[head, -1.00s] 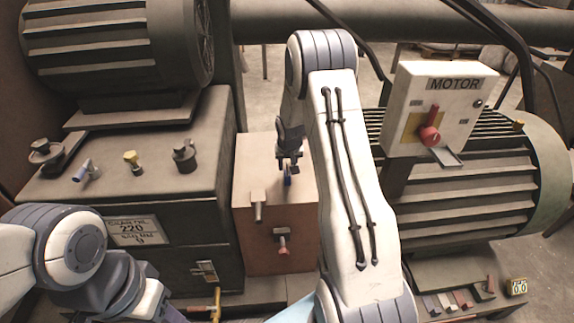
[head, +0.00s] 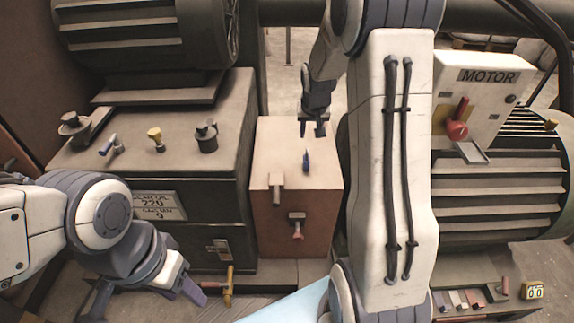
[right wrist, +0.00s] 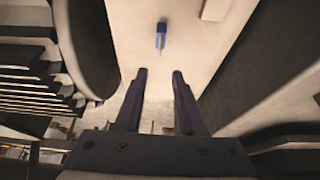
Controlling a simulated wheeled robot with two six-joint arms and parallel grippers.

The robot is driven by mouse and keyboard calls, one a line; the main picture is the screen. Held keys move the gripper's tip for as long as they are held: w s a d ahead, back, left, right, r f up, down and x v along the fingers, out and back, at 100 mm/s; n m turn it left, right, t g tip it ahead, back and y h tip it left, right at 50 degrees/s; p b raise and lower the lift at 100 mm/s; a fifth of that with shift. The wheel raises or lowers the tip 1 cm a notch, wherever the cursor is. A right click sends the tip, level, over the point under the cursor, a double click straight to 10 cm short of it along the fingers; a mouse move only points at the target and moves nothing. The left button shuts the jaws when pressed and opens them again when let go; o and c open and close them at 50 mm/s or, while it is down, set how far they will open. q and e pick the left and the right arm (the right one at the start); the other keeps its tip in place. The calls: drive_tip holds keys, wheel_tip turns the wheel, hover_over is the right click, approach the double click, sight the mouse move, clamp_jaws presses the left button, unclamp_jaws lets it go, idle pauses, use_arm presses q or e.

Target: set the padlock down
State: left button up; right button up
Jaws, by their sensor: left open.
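A small blue piece (head: 306,161) stands on top of the brown box (head: 265,150) in the head view; its shape is too small to name it surely as the padlock. It also shows in the right wrist view (right wrist: 161,36), beyond my fingertips. My right gripper (head: 314,130) is open and empty above the box's far edge, apart from the blue piece; the right wrist view shows a clear gap between its fingers (right wrist: 161,73). A red piece (head: 297,230) hangs at a fitting on the box's front. My left gripper (head: 187,290) is open at lower left, holding nothing visible.
A dark cabinet (head: 215,130) with several knobs stands left of the box. The motor switch panel (head: 485,95) and ribbed motor (head: 500,205) stand to the right. A tray (head: 480,310) with small coloured pieces lies at lower right. A yellow valve (head: 229,285) sits below the cabinet.

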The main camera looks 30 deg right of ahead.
drive_tip(key=s+a+r+n+y, duration=0.1)
drive_tip(key=s+a+r+n, duration=0.15)
drive_tip(key=a, duration=0.45)
drive_tip(key=s+a+r+n+g, duration=0.1)
drive_tip(key=s+a, duration=0.3)
drive_tip(key=a, duration=0.3)
drive_tip(key=s+a+r+n+y, duration=0.1)
drive_tip(key=s+a+n, duration=0.15)
drive_tip(key=a, duration=0.45)
drive_tip(key=s+a+n+g, duration=0.1)
drive_tip(key=s+a+n, duration=0.1)
drive_tip(key=s, duration=0.5)
drive_tip(key=s+a+n+g, duration=0.1)
drive_tip(key=s+a, duration=0.3)
drive_tip(key=s, duration=0.4)
drive_tip(key=s+a+r+n+g+y, duration=0.1)
drive_tip(key=s+a+n, duration=0.2)
drive_tip(key=s, duration=0.4)
drive_tip(key=shift+s+a+n, duration=0.2)
drive_tip(key=shift+a+n, duration=0.1)
drive_tip(key=shift+a, duration=0.05)
wheel_tip(320, 180, up, 6)
drive_tip(key=p, duration=0.6)
